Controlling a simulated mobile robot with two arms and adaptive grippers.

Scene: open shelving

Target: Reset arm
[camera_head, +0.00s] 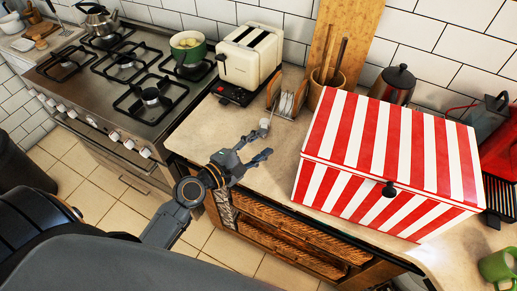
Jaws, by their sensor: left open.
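My left gripper (262,143) is open over the front part of the stone-coloured countertop (200,130). Its arm comes in from the lower left, past the counter's front edge. A small pale object (264,123) shows just beyond the fingertips; I cannot tell whether they touch it. My right gripper is not in view.
A red-and-white striped box (390,150) fills the counter to the right. A toaster (250,57), a plate rack (288,100), a utensil pot (322,90) and a kettle (393,85) stand behind. A stove (125,75) with a green pot (188,50) is left.

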